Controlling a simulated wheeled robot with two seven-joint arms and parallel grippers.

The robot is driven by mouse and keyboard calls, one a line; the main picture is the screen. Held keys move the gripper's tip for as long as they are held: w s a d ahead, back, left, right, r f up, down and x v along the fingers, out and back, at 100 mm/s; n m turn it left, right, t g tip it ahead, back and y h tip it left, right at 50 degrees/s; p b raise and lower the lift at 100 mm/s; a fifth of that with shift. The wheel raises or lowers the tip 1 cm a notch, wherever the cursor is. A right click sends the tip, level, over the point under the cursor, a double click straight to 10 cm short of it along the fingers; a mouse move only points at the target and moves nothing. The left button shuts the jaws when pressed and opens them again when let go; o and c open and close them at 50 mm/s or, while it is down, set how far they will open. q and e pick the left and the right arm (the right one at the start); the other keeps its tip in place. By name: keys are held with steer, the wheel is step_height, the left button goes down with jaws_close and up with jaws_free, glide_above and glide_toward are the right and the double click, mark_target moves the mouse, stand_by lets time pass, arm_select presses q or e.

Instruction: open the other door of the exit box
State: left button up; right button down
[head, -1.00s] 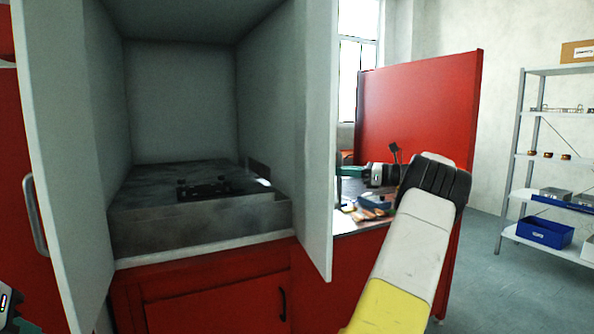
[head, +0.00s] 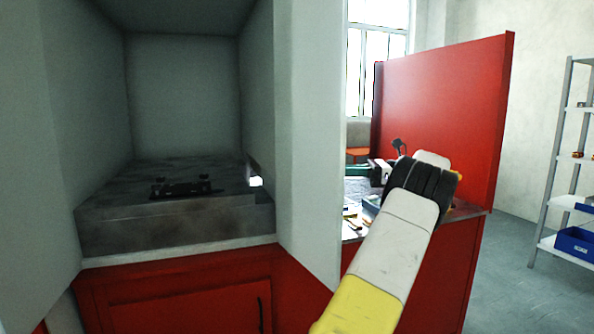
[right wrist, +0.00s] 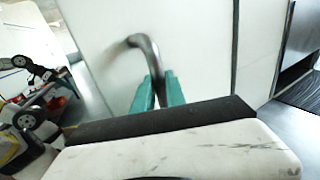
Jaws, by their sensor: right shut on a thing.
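The exit box (head: 182,92) is a grey, open-fronted box over a red cabinet. Its left door (head: 32,150) stands open at the left edge of the head view. Its right door (head: 308,130) also stands open, swung toward me. My right gripper (head: 382,172) is on the outer side of the right door, its fingers mostly hidden there in the head view. In the right wrist view its green fingers (right wrist: 157,95) are shut on the curved metal handle (right wrist: 140,43) of the white door panel (right wrist: 190,45). My left gripper is out of view.
Inside the box, a dark part (head: 188,188) lies on a grey block or bed (head: 170,230). A red partition (head: 440,110) stands behind my right arm, above a cluttered worktop. A metal shelf (head: 552,170) stands at far right, with clear floor before it.

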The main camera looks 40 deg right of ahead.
steer(key=shift+w+a+r, duration=0.1)
steer(key=shift+w, duration=0.1)
steer(key=c, duration=1.4)
jaws_free()
steer(key=shift+w, duration=0.1)
steer(key=shift+o, duration=0.2)
steer(key=v, duration=0.8)
steer(key=shift+a, duration=0.1)
